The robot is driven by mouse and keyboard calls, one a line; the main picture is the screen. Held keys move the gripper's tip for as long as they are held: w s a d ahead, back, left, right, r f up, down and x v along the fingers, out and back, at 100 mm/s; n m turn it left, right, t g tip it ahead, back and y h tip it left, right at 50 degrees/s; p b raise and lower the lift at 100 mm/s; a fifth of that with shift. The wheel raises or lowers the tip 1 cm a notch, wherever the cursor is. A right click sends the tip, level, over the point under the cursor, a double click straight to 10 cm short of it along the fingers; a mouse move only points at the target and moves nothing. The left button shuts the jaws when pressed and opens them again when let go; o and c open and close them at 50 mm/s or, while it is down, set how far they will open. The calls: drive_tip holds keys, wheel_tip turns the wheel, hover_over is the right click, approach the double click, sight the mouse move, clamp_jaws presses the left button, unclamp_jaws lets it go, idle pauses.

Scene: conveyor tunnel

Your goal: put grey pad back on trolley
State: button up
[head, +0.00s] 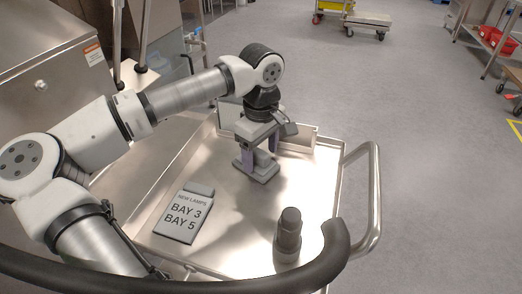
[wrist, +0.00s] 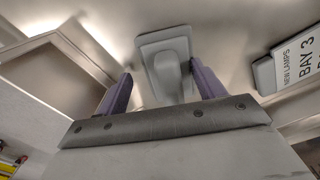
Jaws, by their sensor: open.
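The grey pad (head: 258,174) has a flat plate and a raised handle. It appears to rest on the metal trolley (head: 225,245), near the middle of its tray. In the wrist view, the pad (wrist: 153,42) shows ahead of and between the purple fingers. My gripper (head: 260,157) points down over the pad, with its fingers on either side of the handle. In the wrist view, my gripper (wrist: 162,75) is open, with gaps beside the handle. The gripper body partly hides the pad in the head view.
A grey sign block (head: 184,214) reading "NEW LAMPS BAY 3 BAY 5" lies left on the tray. A dark grey stepped cylinder (head: 289,232) stands near its front. An open-topped metal bin (head: 298,141) is behind my gripper.

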wheel_tip(320, 180, up, 12)
drive_tip(key=shift+r, duration=0.2)
idle(0.5)
